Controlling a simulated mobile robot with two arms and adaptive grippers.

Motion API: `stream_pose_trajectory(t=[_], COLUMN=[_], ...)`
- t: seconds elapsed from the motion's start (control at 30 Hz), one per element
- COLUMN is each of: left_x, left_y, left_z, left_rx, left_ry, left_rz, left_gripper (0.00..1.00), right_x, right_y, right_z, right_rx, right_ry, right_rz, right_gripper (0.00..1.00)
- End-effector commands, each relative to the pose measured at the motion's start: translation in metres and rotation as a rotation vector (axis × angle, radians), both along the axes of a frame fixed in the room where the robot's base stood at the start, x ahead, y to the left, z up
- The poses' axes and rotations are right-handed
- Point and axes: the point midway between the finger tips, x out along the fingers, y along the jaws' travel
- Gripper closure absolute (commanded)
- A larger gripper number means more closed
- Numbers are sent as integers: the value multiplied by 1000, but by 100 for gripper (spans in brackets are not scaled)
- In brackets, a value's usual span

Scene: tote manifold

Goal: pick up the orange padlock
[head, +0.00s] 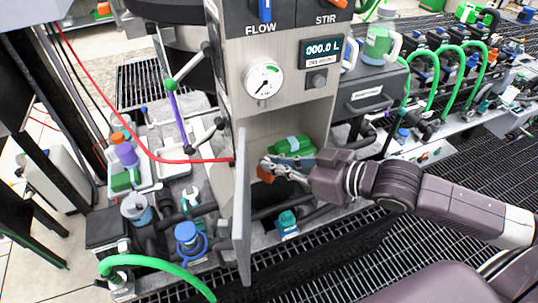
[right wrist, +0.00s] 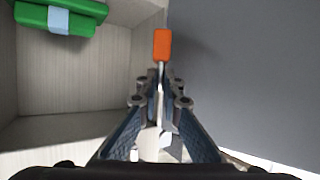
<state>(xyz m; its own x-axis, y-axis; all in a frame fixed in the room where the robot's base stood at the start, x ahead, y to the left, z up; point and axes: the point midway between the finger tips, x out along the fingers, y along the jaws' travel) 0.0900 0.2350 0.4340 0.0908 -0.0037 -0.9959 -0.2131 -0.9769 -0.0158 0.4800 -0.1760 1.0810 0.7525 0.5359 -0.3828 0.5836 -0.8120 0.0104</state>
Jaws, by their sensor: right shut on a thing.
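The orange padlock (head: 265,174) shows in the head view at the mouth of the open compartment, beside the swung-out door. In the right wrist view the padlock's orange body (right wrist: 162,45) sticks out just past the fingertips, with a thin metal part running back between them. My right gripper (head: 275,165) reaches in from the right and is shut on the padlock. Its fingers (right wrist: 160,88) are close together around the metal part in the right wrist view. My left gripper is in neither view.
A green bottle-like thing with a pale band (head: 293,146) lies in the compartment; it also shows in the wrist view (right wrist: 60,20). The open door (head: 242,210) stands close to the left of my gripper. A red hose (head: 150,151), pipes and valves crowd the left.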

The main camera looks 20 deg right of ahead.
Motion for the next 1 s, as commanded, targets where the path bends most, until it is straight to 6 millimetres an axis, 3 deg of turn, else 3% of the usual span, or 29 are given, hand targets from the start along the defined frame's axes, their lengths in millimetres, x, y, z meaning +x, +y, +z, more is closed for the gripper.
stream_pose_trajectory(t=[0.27, 0.33, 0.6, 1.0], left_x=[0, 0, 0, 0], left_y=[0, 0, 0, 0], left_z=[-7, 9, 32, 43], left_rx=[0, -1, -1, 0], left_ry=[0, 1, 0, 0], left_rz=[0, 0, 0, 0], left_gripper=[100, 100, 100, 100], right_x=[-33, -41, -68, -85], right_y=[0, 0, -2, -3], right_z=[-2, 4, 3, 1], right_rx=[-1, 4, 3, 0], right_ry=[4, 7, 5, -1], right_rz=[2, 0, 0, -1], right_gripper=[100, 100, 100, 100])
